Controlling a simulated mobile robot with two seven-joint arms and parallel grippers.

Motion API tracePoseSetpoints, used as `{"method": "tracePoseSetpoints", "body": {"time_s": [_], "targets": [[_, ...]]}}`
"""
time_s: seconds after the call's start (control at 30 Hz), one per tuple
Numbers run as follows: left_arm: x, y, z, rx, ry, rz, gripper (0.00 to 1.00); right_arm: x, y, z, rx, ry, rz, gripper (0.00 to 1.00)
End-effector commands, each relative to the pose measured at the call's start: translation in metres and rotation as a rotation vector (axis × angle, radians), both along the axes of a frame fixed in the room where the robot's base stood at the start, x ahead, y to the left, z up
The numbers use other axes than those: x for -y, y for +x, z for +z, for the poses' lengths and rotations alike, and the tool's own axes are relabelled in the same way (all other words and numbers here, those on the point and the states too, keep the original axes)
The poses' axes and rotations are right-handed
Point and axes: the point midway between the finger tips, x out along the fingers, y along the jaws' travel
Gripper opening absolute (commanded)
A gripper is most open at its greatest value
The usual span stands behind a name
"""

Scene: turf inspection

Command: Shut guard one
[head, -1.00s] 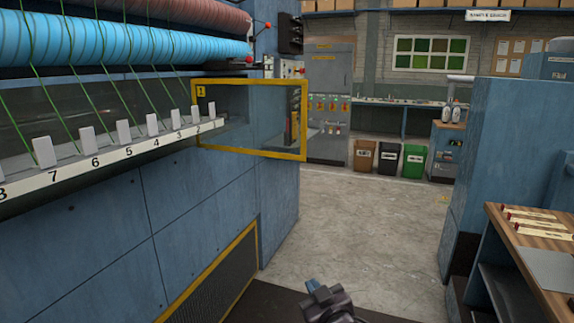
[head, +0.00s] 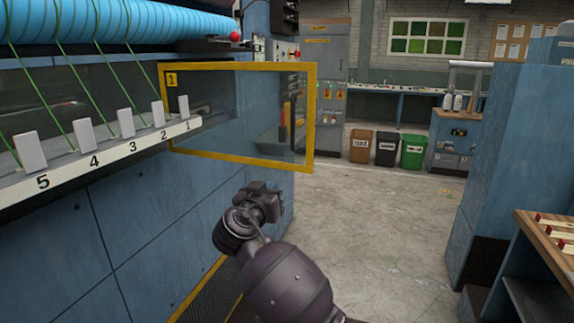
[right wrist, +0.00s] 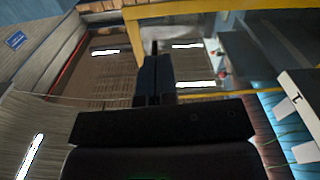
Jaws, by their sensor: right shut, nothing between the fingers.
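Guard one (head: 240,66) is a clear panel in a yellow frame, marked 1, on the blue machine. It stands swung out at an angle, its right edge nearer to me and clear of the machine side. My right gripper (head: 262,190) is just below the guard in the head view, apart from it as far as I can tell. In the right wrist view its fingers (right wrist: 155,75) are shut and empty, with a yellow bar of the frame (right wrist: 135,38) beyond them. My left gripper is not in view.
A white numbered rail (head: 110,150) with upright tabs and green yarns runs along the machine at left. A blue cabinet (head: 520,130) and a wooden-topped bench (head: 550,245) stand at right. Bins (head: 387,148) stand at the back. The floor between is clear.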

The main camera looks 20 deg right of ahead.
Motion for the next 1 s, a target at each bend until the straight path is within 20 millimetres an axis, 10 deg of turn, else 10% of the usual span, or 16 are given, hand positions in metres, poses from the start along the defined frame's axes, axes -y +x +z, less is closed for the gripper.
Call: {"method": "tracePoseSetpoints", "body": {"time_s": [0.37, 1.0], "targets": [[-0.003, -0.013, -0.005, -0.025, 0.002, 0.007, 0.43, 0.015, 0.011, 0.000, 0.041, 0.079, -0.031, 0.00], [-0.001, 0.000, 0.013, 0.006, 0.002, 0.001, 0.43, 0.076, 0.094, -0.001, 0.038, 0.077, -0.031, 0.00]]}}
